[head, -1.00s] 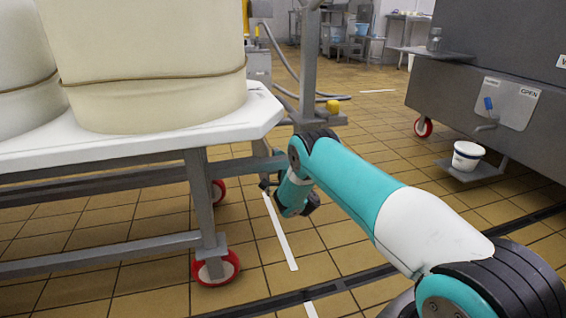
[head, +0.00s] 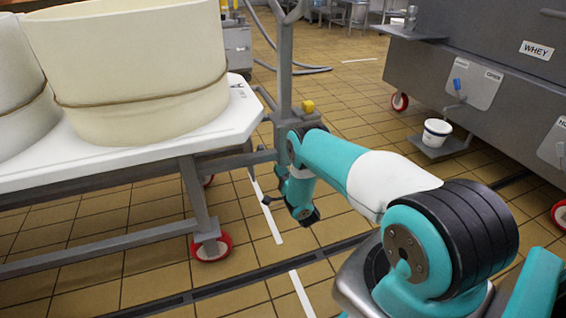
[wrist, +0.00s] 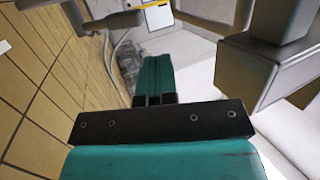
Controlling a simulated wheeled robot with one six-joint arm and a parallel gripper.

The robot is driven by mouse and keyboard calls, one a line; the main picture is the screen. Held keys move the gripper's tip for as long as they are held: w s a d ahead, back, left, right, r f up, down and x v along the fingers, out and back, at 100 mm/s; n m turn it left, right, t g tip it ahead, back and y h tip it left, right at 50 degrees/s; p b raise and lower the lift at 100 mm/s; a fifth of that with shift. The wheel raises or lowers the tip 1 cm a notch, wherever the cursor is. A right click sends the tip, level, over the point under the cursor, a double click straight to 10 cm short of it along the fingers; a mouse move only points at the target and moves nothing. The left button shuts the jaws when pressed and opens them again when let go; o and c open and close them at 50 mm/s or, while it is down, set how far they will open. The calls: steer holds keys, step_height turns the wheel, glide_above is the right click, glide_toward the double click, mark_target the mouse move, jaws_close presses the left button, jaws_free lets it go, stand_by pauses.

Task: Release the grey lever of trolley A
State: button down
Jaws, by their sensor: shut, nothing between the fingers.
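Trolley A (head: 232,120) is a grey-framed trolley with a white top, marked with a letter A, at the left of the head view. My gripper (wrist: 157,65) is shut and empty, its teal fingers together in the wrist view. In the head view my wrist hangs low beside the trolley's right end, and the fingers cannot be made out. A dark grey bar with a rounded end (wrist: 112,22) lies beyond and left of the fingertips, apart from them; it may be the grey lever, but I cannot tell for sure. A thick grey square post (wrist: 243,68) stands right of the fingers.
Cream tubs (head: 140,75) stand on the trolley. A red-rimmed caster (head: 212,247) is under its near leg. A yellow piece (head: 308,105) sits by an upright grey post (head: 284,60). A grey WHEY tank (head: 490,65) and white bucket (head: 436,132) are at right. Tiled floor lies between.

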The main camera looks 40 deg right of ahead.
steer(key=shift+s+a+p, duration=0.2)
steer(key=shift+s+p, duration=0.85)
steer(key=shift+p, duration=1.55)
steer(key=shift+f, duration=0.1)
